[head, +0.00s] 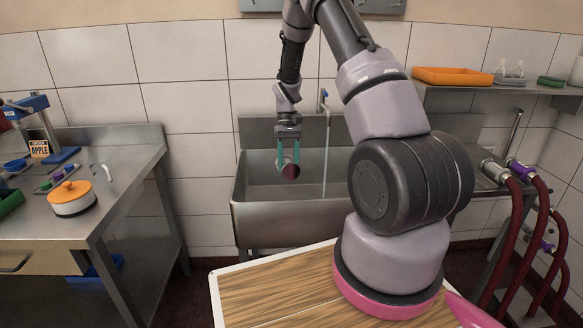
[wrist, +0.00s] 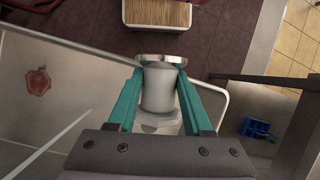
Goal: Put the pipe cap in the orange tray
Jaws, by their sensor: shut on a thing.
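My gripper (head: 288,158) hangs over the sink, its teal fingers shut on the pipe cap (head: 290,171). The orange tray (head: 452,76) is on the wall shelf at the upper right, well away from my gripper. Its inside is mostly hidden.
A metal sink (head: 262,217) lies below my gripper, with a thin water stream (head: 326,150) just right of it. A left counter (head: 95,220) bears an orange-lidded pot (head: 72,199). Red hoses (head: 515,235) stand at right.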

